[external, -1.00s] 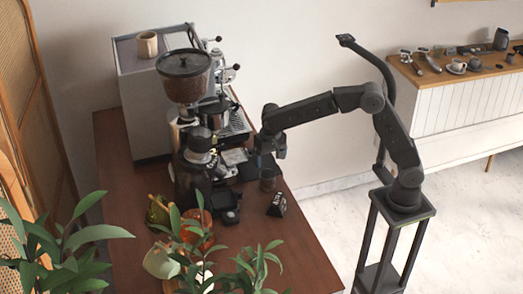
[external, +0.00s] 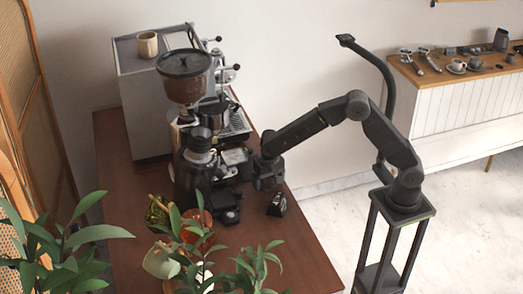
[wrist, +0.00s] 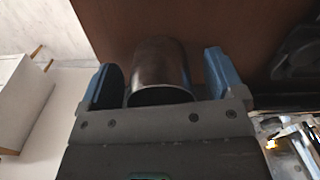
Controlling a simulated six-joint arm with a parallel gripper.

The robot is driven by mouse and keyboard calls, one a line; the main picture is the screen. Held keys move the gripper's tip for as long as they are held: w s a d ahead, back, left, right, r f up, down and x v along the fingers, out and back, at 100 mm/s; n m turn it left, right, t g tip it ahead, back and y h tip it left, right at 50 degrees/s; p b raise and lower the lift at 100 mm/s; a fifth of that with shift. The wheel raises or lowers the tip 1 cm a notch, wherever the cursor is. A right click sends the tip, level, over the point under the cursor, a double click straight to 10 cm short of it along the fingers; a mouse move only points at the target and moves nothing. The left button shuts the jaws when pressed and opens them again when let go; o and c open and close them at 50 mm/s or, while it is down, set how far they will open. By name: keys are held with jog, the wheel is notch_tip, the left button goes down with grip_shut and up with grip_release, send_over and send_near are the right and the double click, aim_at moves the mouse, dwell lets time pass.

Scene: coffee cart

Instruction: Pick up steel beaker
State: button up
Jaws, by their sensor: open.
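The steel beaker (wrist: 158,72) is a dark, shiny metal cylinder on the brown counter. In the wrist view it sits between the two blue finger pads of my gripper (wrist: 162,78), with a gap visible on either side. Its near end is partly cut off by the gripper body. In the external view my gripper (external: 267,182) is low over the counter at the beaker's place, and the beaker is hidden behind it. My gripper is open, with its fingers on both sides of the beaker.
The coffee grinder (external: 190,85) and espresso machine (external: 140,105) stand left of my gripper. A small black block (external: 277,204) lies just in front of it. An orange cup (external: 196,224) and leafy plants stand nearer the camera. The counter's right edge is close.

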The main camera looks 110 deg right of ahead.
jog(key=shift+c, duration=0.2)
jog(key=c, duration=1)
jog(key=shift+r, duration=0.15)
